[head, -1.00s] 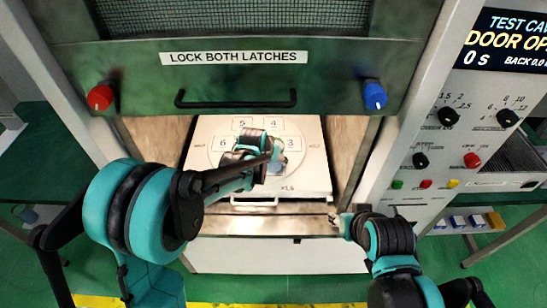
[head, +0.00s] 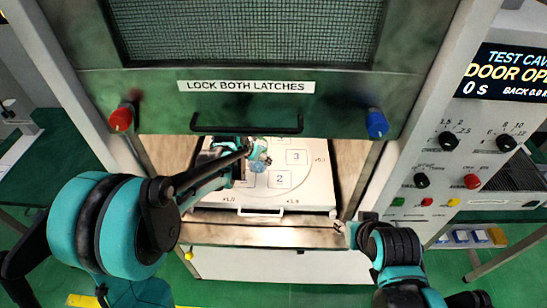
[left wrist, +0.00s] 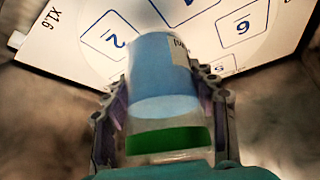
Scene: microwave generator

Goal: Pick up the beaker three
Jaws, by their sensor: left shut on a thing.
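The beaker (left wrist: 165,85) is clear, with blue contents, a green band and a white label partly in view. My left gripper (left wrist: 163,95) is shut on it, with a finger on each side. In the head view the left gripper (head: 245,160) is inside the open cavity, over the left part of the white tray (head: 320,190), and the small blue beaker also shows there (head: 259,163). I cannot read the beaker's number. My right gripper (head: 343,225) is at the front right of the cavity opening, and its fingers are too small to judge.
The raised door (head: 250,110) hangs above the opening, with a black handle (head: 246,124), a red latch knob (head: 121,118) and a blue one (head: 376,125). The tray bears numbered squares; squares 3 and 2 show bare. Cavity walls stand close on both sides.

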